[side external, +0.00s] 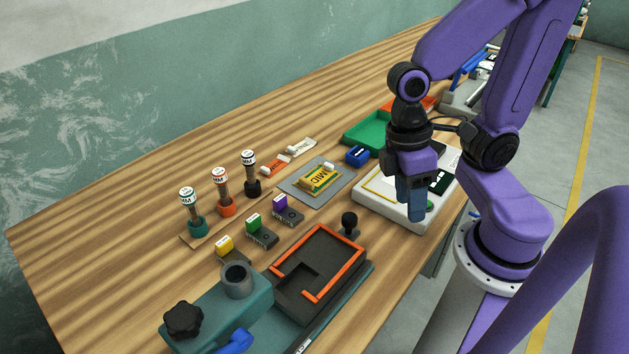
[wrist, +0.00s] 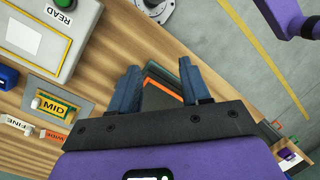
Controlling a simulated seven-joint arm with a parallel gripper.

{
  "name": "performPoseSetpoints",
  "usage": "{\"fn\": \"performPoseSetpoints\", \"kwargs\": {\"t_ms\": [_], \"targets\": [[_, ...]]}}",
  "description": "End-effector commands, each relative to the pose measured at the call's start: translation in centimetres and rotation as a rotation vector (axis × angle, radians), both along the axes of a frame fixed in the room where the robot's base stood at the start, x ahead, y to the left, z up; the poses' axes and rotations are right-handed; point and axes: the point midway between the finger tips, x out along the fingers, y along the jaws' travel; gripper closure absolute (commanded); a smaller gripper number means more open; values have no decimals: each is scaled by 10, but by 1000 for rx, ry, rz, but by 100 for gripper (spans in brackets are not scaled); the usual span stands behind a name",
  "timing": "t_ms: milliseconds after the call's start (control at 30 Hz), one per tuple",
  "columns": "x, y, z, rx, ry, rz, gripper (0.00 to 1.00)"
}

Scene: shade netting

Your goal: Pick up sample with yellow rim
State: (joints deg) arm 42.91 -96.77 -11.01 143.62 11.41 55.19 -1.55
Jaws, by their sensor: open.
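The sample marked MID, with a yellow rim (side external: 320,178), lies flat on a grey mat on the wooden table. It also shows in the wrist view (wrist: 53,107), at the left, away from the fingers. My gripper (side external: 417,208) hangs high above the table, appearing in front of the white reader in the side view. In the wrist view its two blue fingers (wrist: 160,87) are wide apart with nothing held between them. The dark fixture with an orange frame (side external: 312,270) shows below and beyond the fingers in the wrist view.
Orange WIDE (side external: 275,167) and white FINE (side external: 300,148) pieces lie behind the mat. The white reader (wrist: 75,52) has a green READ button. Several upright stamps (side external: 223,200), small coloured blocks (side external: 262,232), a blue block (side external: 357,155) and a green tray (side external: 370,132) surround the mat.

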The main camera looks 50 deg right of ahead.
Motion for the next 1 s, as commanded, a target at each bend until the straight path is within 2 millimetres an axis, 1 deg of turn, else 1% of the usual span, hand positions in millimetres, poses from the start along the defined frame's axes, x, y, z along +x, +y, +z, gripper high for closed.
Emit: {"fn": "performPoseSetpoints", "kwargs": {"t_ms": [100,267,567,767,1000], "targets": [[2,8,-6,-19,117,-136,53],[5,23,-11,-22,271,-325,53],[22,63,-13,23,546,-686,53],[44,93,-12,88,718,-933,53],[84,124,-11,206,906,-1235,53]]}}
